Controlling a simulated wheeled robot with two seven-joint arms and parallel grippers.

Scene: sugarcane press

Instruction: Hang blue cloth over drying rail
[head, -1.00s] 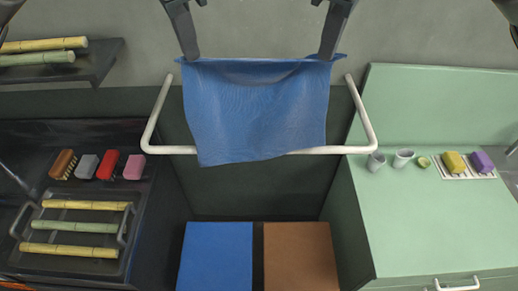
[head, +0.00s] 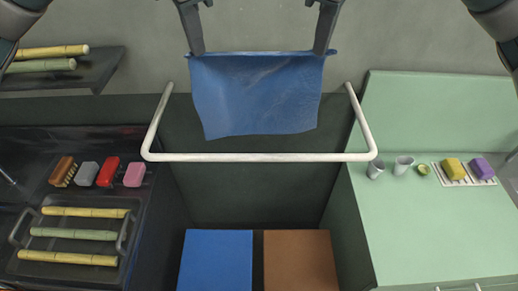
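The blue cloth (head: 258,95) hangs spread between my two grippers, held by its upper corners. My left gripper (head: 197,53) is shut on its upper left corner. My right gripper (head: 320,52) is shut on its upper right corner. The white drying rail (head: 255,157) is a U-shaped bar standing out from the back wall. In the head view the cloth lies within the rail's outline, between the wall and the front bar. Its lower edge shows above the front bar in the picture, with a gap. I cannot tell its exact height relative to the rail.
Below the rail are a blue panel (head: 215,262) and a brown panel (head: 299,262). At left, a tray (head: 22,238) holds cane pieces beside several brushes and sponges. At right, a green counter (head: 420,225) bears cups (head: 403,164) and sponges. A shelf (head: 108,68) holds more cane.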

